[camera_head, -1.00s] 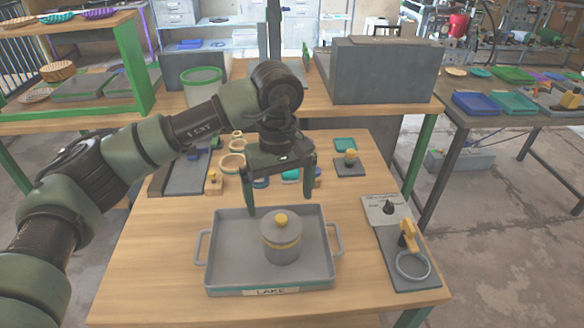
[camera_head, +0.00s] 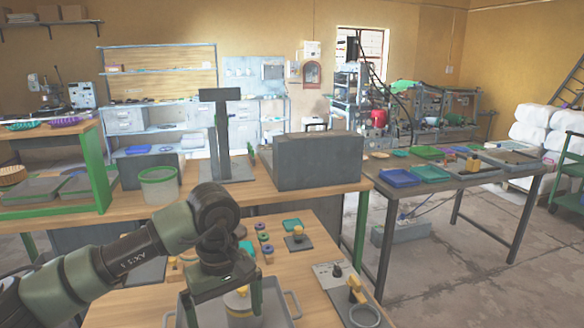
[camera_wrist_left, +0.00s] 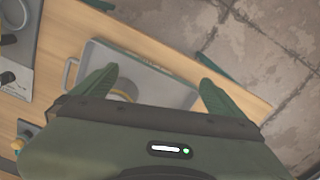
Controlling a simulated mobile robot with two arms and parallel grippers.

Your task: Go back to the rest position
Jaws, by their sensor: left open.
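My left gripper (camera_head: 222,306) hangs over the grey tray (camera_head: 284,294) on the wooden table. It is open and empty, with its fingers apart; the left wrist view shows both fingers (camera_wrist_left: 158,88) spread above the tray (camera_wrist_left: 172,88). My right gripper is not in view.
A board with a yellow toggle clamp (camera_head: 357,290) lies right of the tray. Small rings and blocks lie behind it. A large grey box (camera_head: 318,162) and a green-rimmed bin (camera_head: 159,186) stand on the table behind. A side table with blue trays (camera_head: 399,178) is at right.

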